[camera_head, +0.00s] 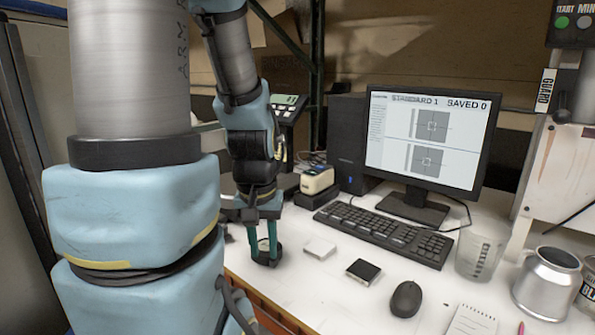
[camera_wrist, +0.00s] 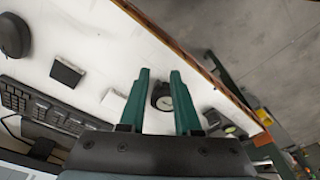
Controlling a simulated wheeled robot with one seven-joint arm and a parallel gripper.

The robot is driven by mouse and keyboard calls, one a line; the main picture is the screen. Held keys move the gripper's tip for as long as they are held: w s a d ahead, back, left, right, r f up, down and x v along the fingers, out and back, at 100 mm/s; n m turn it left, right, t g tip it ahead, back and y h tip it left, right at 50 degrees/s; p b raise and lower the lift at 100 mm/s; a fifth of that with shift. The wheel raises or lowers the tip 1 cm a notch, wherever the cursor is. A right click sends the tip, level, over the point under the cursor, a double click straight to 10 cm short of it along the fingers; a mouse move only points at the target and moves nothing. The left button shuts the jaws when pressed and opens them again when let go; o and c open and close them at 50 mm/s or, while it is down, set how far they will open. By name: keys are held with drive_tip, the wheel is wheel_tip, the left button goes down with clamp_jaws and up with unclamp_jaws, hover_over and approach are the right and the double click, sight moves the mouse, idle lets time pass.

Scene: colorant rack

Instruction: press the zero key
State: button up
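A weighing display unit (camera_head: 288,107) with a lit green readout and small keys stands at the back, partly hidden behind my arm. Its key labels are too small to read, so I cannot tell which is the zero key. My gripper (camera_head: 263,250) points down at the left part of the white bench, in front of and below this unit. In the wrist view its two green fingers (camera_wrist: 160,76) are apart with nothing held between them. A round black object with a pale face (camera_wrist: 163,97) shows between the fingers; I cannot tell whether they touch it.
A keyboard (camera_head: 385,233), a monitor (camera_head: 425,140) and a white-and-yellow device (camera_head: 317,180) stand right of my gripper. A white block (camera_head: 319,248), a black-topped block (camera_head: 363,271) and a mouse (camera_head: 406,299) lie nearer. The bench's front edge runs close by.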

clamp_jaws()
idle(0.9)
